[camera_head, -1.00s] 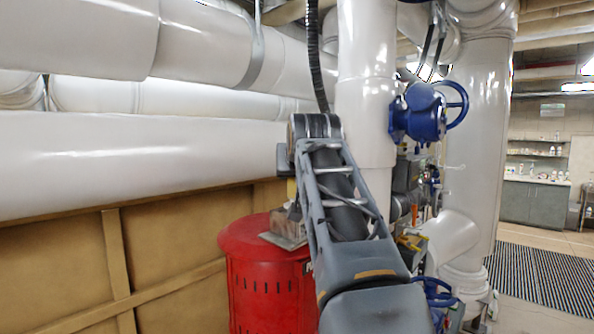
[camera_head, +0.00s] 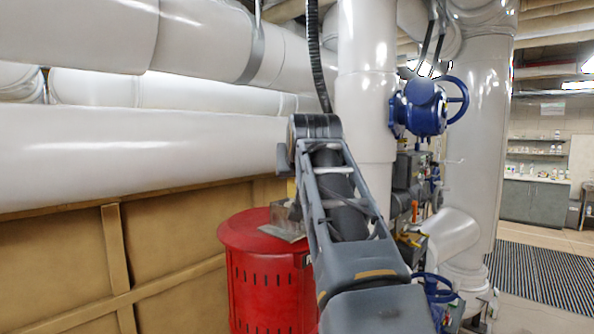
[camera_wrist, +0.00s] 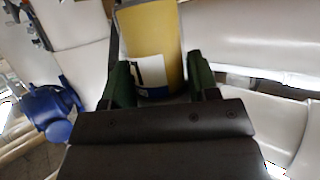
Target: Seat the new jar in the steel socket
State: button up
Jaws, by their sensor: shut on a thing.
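The yellow jar (camera_wrist: 155,45) with a white and dark-blue label is between the green fingers of my gripper (camera_wrist: 159,80) in the wrist view. The gripper is shut on it. The jar's far end runs out of the top of that view. In the head view my arm hides most of the gripper, and only a small yellow patch (camera_head: 291,188) shows beside the arm. Below it, a grey metal block on a flat plate (camera_head: 284,224), possibly the steel socket, sits on the red drum (camera_head: 262,260). Its opening is not visible, and the gap to the jar cannot be told.
Thick white pipes (camera_head: 140,160) run along the left above a tan panelled wall (camera_head: 60,260). A white vertical pipe (camera_head: 366,90) and a blue valve (camera_head: 425,108) stand close behind and right of my arm. Open floor with a striped mat (camera_head: 540,275) lies at right.

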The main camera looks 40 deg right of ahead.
jog(key=shift+f+b, duration=1.7)
jog(key=shift+f, duration=0.2)
dwell(1.1)
dwell(0.4)
jog(key=o, duration=1.5)
jog(key=shift+r, duration=0.2)
jog(key=shift+r+p, duration=3.35)
jog(key=shift+r, duration=0.25)
jog(key=shift+a, duration=0.1)
